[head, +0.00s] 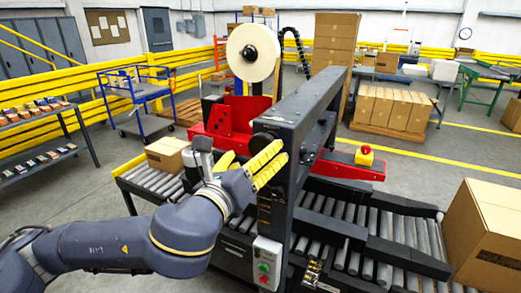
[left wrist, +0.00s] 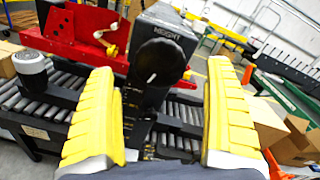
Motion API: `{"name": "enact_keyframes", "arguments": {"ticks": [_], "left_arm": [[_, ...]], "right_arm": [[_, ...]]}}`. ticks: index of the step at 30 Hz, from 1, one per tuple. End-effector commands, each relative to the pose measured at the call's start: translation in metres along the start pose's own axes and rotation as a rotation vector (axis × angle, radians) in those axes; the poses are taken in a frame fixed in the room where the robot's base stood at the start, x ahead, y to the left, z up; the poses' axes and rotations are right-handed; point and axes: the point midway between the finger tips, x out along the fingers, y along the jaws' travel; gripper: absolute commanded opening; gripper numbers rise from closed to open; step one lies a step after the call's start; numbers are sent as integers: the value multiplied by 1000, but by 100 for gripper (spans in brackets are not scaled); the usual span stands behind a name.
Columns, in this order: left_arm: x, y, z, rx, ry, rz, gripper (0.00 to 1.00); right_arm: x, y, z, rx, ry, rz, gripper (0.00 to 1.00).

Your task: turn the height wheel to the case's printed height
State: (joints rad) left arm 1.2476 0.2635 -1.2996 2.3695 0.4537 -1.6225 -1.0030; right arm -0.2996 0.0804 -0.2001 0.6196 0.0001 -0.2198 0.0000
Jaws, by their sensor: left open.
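The height wheel (left wrist: 158,64) is a round black knob with a white mark low on its face, under the printed word HEIGHT, in the left wrist view. In the head view it is largely hidden behind my left gripper's yellow fingers. My left gripper (head: 256,158) is open, its fingers spread on either side of the wheel in the left wrist view (left wrist: 163,75). No contact with the wheel is visible. A cardboard case (head: 168,153) sits on the rollers at the left; no printed height is legible. My right gripper is not in view.
The dark press frame (head: 305,105) rises above the rollers beside my left gripper. A red emergency button on a yellow box (head: 364,156) and a green-and-red button panel (head: 265,265) are nearby. A large carton (head: 485,225) stands at the right end of the rollers (head: 400,232).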

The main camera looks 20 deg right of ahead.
Motion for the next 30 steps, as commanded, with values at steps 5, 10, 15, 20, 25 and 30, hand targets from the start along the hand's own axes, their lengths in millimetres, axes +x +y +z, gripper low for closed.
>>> {"name": "enact_keyframes", "arguments": {"ticks": [5,10,15,20,25,30], "left_arm": [[-18,0,1,0,-1,-1,86],[-24,0,0,0,-1,0,86],[-24,0,0,0,-1,0,86],[-24,0,0,-2,-1,1,86],[-25,6,-4,-80,-2,10,86],[-28,26,-16,-286,-16,44,86]], "right_arm": [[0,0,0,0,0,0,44],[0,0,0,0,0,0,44],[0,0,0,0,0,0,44],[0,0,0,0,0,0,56],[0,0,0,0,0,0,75],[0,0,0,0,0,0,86]]}}
